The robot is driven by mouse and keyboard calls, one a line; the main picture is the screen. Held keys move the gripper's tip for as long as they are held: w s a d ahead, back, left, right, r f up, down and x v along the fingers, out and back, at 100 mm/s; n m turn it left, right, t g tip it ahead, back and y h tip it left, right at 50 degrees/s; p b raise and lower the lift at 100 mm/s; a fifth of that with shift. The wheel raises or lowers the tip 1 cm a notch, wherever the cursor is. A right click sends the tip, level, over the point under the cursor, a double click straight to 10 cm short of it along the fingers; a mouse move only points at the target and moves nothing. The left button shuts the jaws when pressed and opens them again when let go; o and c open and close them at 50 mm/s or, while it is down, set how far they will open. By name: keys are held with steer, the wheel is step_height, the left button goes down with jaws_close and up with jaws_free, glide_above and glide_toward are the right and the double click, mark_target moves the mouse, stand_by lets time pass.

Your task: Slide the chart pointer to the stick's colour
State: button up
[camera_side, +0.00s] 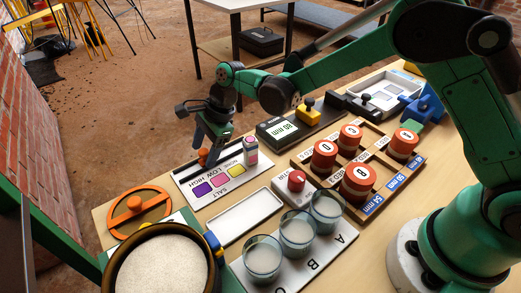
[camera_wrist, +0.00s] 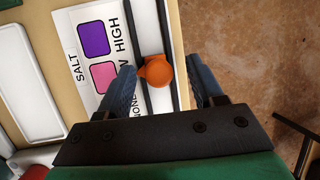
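The salt chart (camera_side: 215,182) lies flat on the table, with purple HIGH, pink LOW and yellow NONE patches; the wrist view shows its purple patch (camera_wrist: 93,39) and pink patch (camera_wrist: 103,75). The orange pointer (camera_wrist: 157,71) sits on the dark rail beside the chart, about level with the pink patch. It also shows in the side view (camera_side: 203,154). My gripper (camera_wrist: 161,68) is open, with one finger on each side of the pointer and gaps visible. A small bottle with a pink label (camera_side: 251,152) stands at the chart's yellow end. I cannot make out a stick.
A white tray (camera_side: 244,216) lies in front of the chart.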

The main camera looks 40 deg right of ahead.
mark_target(207, 150)
stand_by(0.4)
steer(key=shift+r, duration=3.5)
steer(key=shift+s+d+r, duration=0.1)
steer(key=s+d+r+n+t+h, duration=0.2)
steer(key=s+d+r+n, duration=0.4)
steer(key=d+n, duration=0.15)
steer(key=s+d+n+t, duration=0.1)
steer(key=s+d+n, duration=0.1)
steer(key=s+n, duration=0.1)
steer(key=s+d+f+n+t+h, duration=0.1)
steer(key=s+d+n, duration=0.2)
steer(key=s+d+n+t+h, duration=0.1)
steer(key=s+d+n, duration=0.2)
steer(key=n, duration=0.1)
steer(key=shift+s+d+f, duration=0.1)
steer(key=shift+s+f, duration=0.15)
steer(key=shift+s, duration=0.05)
